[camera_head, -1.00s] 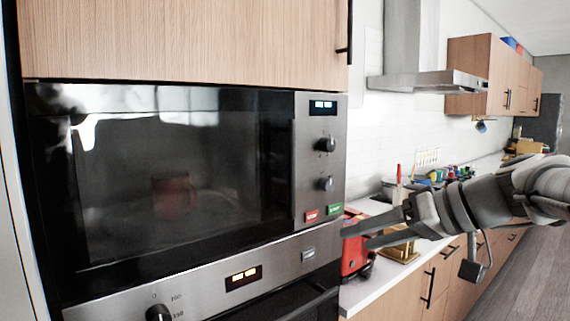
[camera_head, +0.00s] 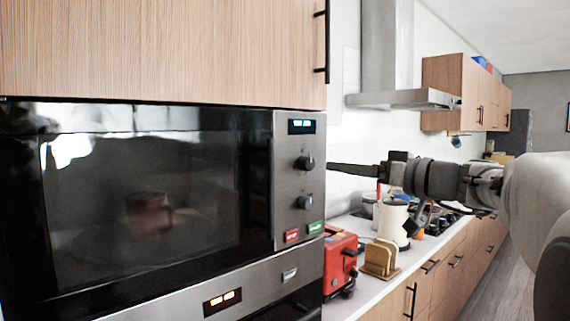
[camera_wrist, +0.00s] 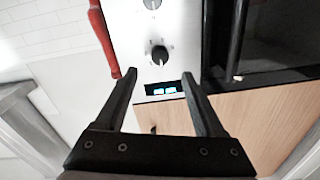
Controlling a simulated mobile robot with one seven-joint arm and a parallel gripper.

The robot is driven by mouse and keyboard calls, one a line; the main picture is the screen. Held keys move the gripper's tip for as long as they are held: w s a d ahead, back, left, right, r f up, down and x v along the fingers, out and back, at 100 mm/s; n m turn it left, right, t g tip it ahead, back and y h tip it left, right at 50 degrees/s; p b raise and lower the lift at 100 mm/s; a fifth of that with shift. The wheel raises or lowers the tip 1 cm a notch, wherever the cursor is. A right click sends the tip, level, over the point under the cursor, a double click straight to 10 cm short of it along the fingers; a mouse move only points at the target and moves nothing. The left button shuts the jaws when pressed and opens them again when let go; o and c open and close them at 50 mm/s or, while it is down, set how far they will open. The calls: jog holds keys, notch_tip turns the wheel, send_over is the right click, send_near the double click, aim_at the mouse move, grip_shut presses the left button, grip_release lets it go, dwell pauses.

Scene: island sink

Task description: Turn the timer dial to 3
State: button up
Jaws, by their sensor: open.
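The microwave (camera_head: 262,250) has two black dials on its steel control panel, an upper dial (camera_head: 304,163) and a lower dial (camera_head: 304,202), under a lit display (camera_head: 301,126). I cannot tell which is the timer dial or read its numbers. My gripper (camera_head: 332,169) is just right of the upper dial at about its height, apart from it. In the wrist view, upside down, my gripper (camera_wrist: 159,75) is open and empty. The upper dial (camera_wrist: 159,54) shows between and beyond the fingertips; the lower dial (camera_wrist: 152,3) is cut by the top edge.
A red (camera_head: 291,236) and a green button (camera_head: 315,228) sit below the dials. A mug (camera_head: 150,213) shows behind the door glass. A red toaster (camera_head: 340,262), wooden rack (camera_head: 380,258) and white kettle (camera_head: 394,223) stand on the counter at right. A cabinet (camera_head: 170,50) is above.

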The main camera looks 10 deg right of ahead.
aim_at(311, 165)
jog(key=p+x, duration=0.1)
jog(key=x, duration=0.7)
jog(key=shift+w+a, duration=0.25)
grip_shut()
